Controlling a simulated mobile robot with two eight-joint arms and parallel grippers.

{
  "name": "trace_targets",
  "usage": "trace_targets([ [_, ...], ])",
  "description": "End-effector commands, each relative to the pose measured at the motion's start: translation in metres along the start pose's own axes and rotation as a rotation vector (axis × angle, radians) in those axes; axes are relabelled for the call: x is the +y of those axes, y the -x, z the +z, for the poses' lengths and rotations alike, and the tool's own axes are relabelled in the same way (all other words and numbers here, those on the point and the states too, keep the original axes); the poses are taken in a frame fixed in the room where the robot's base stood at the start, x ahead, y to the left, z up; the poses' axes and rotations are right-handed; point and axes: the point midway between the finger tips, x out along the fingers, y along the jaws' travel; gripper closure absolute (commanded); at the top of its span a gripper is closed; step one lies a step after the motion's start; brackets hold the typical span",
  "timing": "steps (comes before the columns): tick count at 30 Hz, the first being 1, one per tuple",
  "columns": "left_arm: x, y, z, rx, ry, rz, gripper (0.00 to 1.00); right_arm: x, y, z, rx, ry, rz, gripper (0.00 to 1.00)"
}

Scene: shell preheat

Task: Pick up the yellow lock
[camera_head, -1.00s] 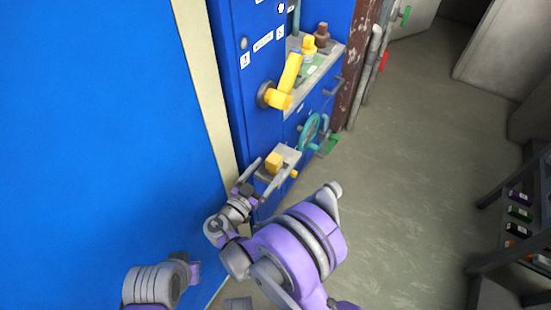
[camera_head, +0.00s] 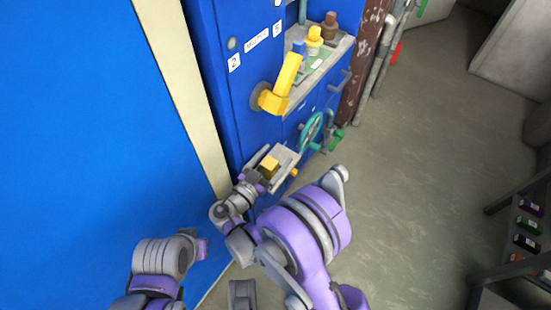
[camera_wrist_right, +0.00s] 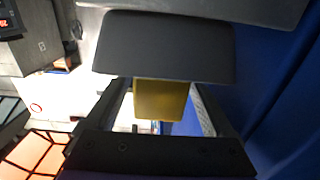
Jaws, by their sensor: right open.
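The yellow lock (camera_head: 269,165) is a small yellow block on a grey ledge (camera_head: 285,158) at the front of the blue cabinet. My right gripper (camera_head: 266,169) is open at the lock, with its fingers reaching to either side of it.
A large yellow handle (camera_head: 283,85) sticks out of the blue cabinet (camera_head: 245,100) above the lock. A teal wheel (camera_head: 312,131) is just right of the ledge. A blue panel (camera_head: 80,120) fills the left. Open floor (camera_head: 420,180) lies to the right.

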Motion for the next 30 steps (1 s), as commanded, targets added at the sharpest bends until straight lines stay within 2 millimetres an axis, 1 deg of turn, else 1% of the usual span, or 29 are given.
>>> trace_targets([
  [10, 0.0, 0.0004, 0.0002, 0.0, 0.0, 0.0, 1.0, 0.0009, 0.0019, -0.0005, 0.0, 0.0, -0.001, 0.12],
  [14, 0.0, 0.0004, 0.0002, 0.0, 0.0, 0.0, 1.0, 0.0009, 0.0017, -0.0004, 0.0, 0.0, 0.0, 0.36],
  [15, 0.0, 0.0004, 0.0002, 0.0, 0.0, 0.0, 1.0, 0.001, 0.0017, -0.0004, 0.0, 0.0, 0.0, 0.43],
  [17, 0.0, 0.0003, 0.0002, 0.0, 0.0, 0.0, 1.0, 0.001, 0.0017, -0.0004, 0.0, 0.0, 0.0, 0.54],
  [18, 0.0, 0.0003, 0.0001, 0.0, 0.0, 0.0, 1.0, 0.001, 0.0017, -0.0004, 0.0, 0.0, 0.0, 0.61],
  [20, 0.0, 0.0004, 0.0001, 0.0, 0.0, 0.0, 1.0, 0.001, 0.0016, -0.0004, 0.0, 0.0, 0.0, 0.72],
  [21, 0.0, 0.0004, 0.0001, 0.0, 0.0, 0.0, 1.0, 0.001, 0.0016, -0.0004, 0.0, 0.0, 0.0, 0.79],
  [23, 0.0, 0.0004, 0.0001, 0.0, 0.0, 0.0, 1.0, 0.001, 0.0016, -0.0004, 0.0, 0.0, 0.0, 0.9],
  [24, 0.0, 0.0004, 0.0001, 0.0, 0.0, 0.0, 1.0, 0.001, 0.0016, -0.0004, 0.0, 0.0, 0.0, 0.97],
  [25, 0.0, 0.0004, 0.0001, 0.0, 0.0, 0.0, 1.0, 0.001, 0.0016, -0.0004, 0.0, 0.0, 0.0, 1.0],
  [30, 0.0, 0.0004, 0.0001, 0.0, 0.0, 0.0, 1.0, 0.001, 0.0016, -0.0005, 0.0, 0.0, 0.0, 1.0],
])
